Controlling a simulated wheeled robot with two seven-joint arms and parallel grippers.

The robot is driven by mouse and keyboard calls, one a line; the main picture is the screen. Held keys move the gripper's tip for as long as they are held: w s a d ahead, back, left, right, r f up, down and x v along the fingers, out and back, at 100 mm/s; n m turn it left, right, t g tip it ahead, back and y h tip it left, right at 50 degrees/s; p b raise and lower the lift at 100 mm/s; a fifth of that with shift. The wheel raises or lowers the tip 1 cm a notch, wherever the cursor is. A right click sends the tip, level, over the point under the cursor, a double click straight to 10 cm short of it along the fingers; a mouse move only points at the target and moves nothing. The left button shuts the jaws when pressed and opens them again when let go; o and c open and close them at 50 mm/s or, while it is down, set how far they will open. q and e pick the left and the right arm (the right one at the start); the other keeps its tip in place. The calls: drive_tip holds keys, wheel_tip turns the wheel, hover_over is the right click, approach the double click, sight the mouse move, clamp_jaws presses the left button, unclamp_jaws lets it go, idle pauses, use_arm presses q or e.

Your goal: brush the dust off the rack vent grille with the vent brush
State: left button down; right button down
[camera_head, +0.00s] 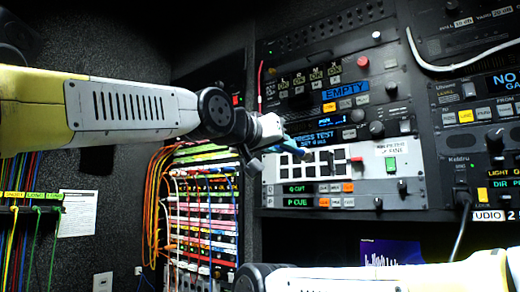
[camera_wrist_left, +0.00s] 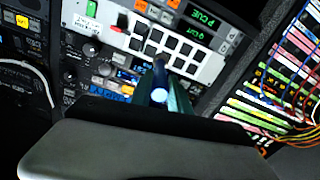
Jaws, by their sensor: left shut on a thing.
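My left gripper (camera_head: 272,135) is in front of the equipment rack, shut on a slim teal and dark tool, which I take to be the vent brush (camera_head: 290,146). In the left wrist view the tool shows as a dark rod with a pale blue round end (camera_wrist_left: 159,95). The tool points toward a light panel with a grid of dark and white squares (camera_head: 305,160). I cannot tell whether it touches the panel. No vent grille or dust can be made out for sure. My right arm crosses the bottom right, its gripper out of view.
A patch bay (camera_head: 205,215) with loose coloured cables stands at left. A white cable (camera_head: 465,62) hangs at upper right.

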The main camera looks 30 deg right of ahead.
use_arm(q)
drive_tip(key=shift+v, duration=1.5)
